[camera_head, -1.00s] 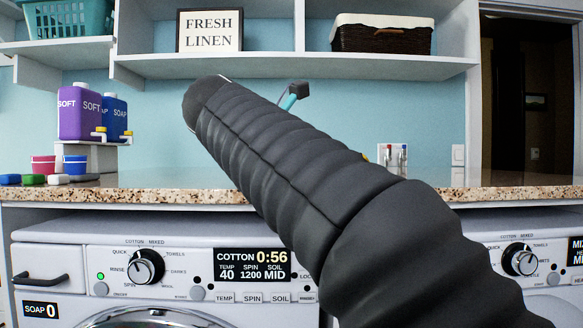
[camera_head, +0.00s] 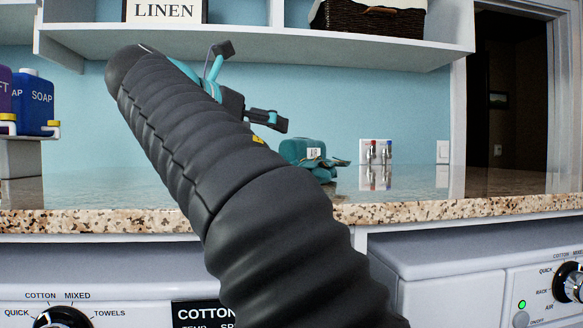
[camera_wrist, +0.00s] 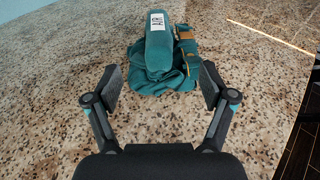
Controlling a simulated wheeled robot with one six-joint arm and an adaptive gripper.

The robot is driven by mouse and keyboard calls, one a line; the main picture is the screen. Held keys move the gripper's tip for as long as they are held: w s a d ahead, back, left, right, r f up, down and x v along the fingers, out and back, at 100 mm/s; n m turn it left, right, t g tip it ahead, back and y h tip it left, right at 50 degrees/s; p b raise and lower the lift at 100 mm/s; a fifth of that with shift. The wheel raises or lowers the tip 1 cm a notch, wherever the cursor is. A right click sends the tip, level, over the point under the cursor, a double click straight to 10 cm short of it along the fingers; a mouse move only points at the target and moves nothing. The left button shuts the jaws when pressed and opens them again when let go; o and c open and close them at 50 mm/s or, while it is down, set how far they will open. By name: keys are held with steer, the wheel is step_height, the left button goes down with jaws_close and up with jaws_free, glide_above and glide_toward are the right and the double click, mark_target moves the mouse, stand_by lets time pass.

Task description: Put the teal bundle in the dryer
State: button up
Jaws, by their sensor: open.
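The teal bundle (camera_head: 304,151) lies on the granite counter, right of my arm in the head view. In the wrist view the teal bundle (camera_wrist: 160,58) is a folded cloth with a white label on top, just ahead of my fingers. My gripper (camera_wrist: 161,90) is open and empty, with its two fingers apart on either side of the bundle's near edge. In the head view my gripper (camera_head: 248,88) is up and to the left of the bundle, partly hidden by my arm. The dryer's front (camera_head: 540,290) shows only in part at the lower right, with an AIR setting near its dial; its door is out of view.
The granite counter (camera_head: 430,210) runs above the machines. A washer panel (camera_head: 110,295) with a COTTON dial is at lower left. Soap bottles (camera_head: 35,103) stand at left. A shelf (camera_head: 250,42) with a wicker basket (camera_head: 368,18) hangs above.

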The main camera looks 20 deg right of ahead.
mark_target(301, 142)
steer(key=x, duration=1.4)
steer(key=shift+w+r, duration=0.1)
steer(key=shift+a, duration=0.1)
jaws_close()
